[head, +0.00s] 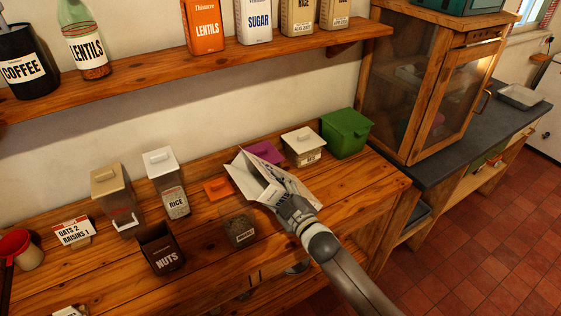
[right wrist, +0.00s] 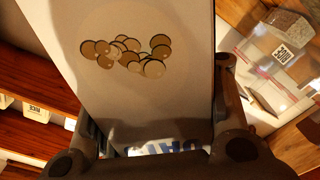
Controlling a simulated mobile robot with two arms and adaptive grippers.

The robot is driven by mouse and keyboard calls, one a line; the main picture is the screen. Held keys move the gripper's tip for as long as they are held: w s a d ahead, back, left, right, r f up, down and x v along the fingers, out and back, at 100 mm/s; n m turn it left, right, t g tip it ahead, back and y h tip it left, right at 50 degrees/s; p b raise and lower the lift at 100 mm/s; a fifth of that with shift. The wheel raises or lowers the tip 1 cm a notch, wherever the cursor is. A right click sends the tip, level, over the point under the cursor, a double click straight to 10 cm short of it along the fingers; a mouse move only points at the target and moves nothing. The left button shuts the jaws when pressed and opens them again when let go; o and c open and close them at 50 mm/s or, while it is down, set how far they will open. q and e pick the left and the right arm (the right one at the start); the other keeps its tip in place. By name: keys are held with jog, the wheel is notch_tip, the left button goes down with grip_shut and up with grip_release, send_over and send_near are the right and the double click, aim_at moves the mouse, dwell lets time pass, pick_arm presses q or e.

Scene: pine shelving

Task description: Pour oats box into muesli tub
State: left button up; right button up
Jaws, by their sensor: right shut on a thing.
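The oats box (head: 252,178) is a white carton with its top flaps open. It is tilted, held above the wooden counter in the head view. My right gripper (head: 290,207) is shut on it. In the right wrist view the box (right wrist: 150,75) fills the middle, with printed oat flakes and part of a blue word visible. The muesli tub (head: 240,230) is a small clear tub with brown grains and a label, standing on the counter just below and left of the box. I cannot see any oats falling. My left gripper is not in view.
A black nuts tub (head: 162,249), a rice container (head: 168,182) and a tan container (head: 116,197) stand left of the muesli tub. A card (head: 74,232) reads oats 2, raisins 1. A green bin (head: 346,132) stands right. A shelf (head: 200,66) runs above.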

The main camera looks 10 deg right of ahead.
notch_tip(320, 180, up, 3)
jog(key=m+p, duration=0.3)
jog(key=shift+a+f+m+p, duration=0.1)
jog(key=shift+a+m+p, duration=0.05)
jog(key=shift+m+p, duration=0.15)
jog(key=shift+a+r+m+p, duration=0.1)
jog(key=shift+r+m+p, duration=0.2)
jog(key=shift+m, duration=0.7)
jog(key=shift+f, duration=0.1)
jog(key=d+r, duration=0.1)
jog(key=w+d+m+p, duration=0.1)
jog(key=d+r+m+p, duration=0.1)
jog(key=d, duration=0.1)
jog(key=shift+w+r, duration=0.15)
jog(key=shift+r, duration=0.2)
jog(key=shift+w+d+r+m, duration=0.15)
jog(key=shift+d+m, duration=0.25)
